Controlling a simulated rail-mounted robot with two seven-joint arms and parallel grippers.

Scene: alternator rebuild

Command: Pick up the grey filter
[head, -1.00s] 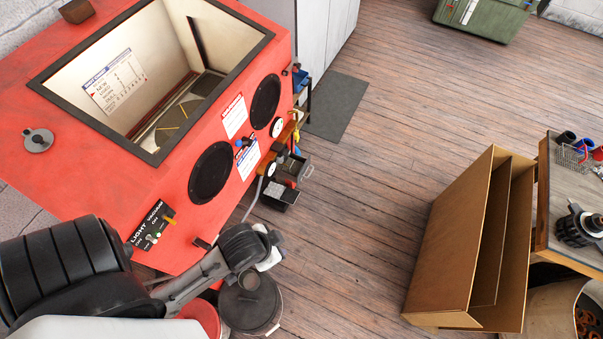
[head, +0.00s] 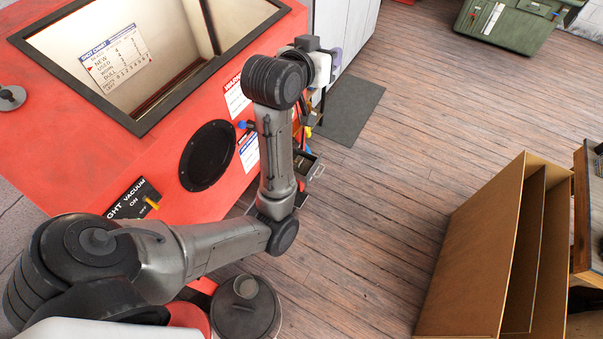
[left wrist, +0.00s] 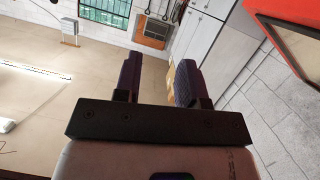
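I cannot make out a grey filter in either current view. My left arm reaches up across the front of the red cabinet in the head view, and my left gripper (head: 334,62) is at the cabinet's far right corner. In the left wrist view its two dark fingers (left wrist: 158,78) stand apart with nothing between them, so it is open and empty. My right gripper is in neither view.
The red blasting cabinet (head: 85,165) fills the left. A dark lidded bucket (head: 246,312) stands on the floor at its front. A brown open box (head: 470,255) stands at right. A grey mat (head: 348,112) lies beyond. The wooden floor between is clear.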

